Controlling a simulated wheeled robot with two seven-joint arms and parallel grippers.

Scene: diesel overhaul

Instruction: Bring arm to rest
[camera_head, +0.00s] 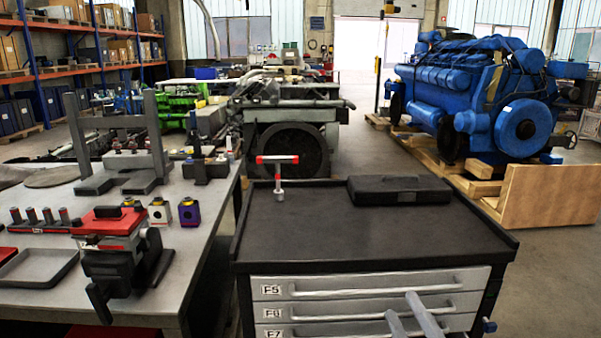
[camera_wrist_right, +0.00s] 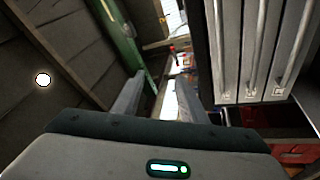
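My right gripper (camera_head: 401,303) reaches up from the bottom edge of the head view, in front of the lower drawers of the tool cabinet (camera_head: 470,219). In the right wrist view, the two fingers of my right gripper (camera_wrist_right: 163,78) stand apart with nothing between them. The cabinet's drawer fronts (camera_wrist_right: 262,50) stand upright on the right of that view, beside the fingers. I cannot tell whether the gripper touches the cabinet. My left gripper is not in view.
A grey workbench (camera_head: 215,215) with a red vise (camera_head: 112,225) stands left. A blue engine (camera_head: 470,90) rests on pallets behind. Floor at the right (camera_head: 560,275) is clear.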

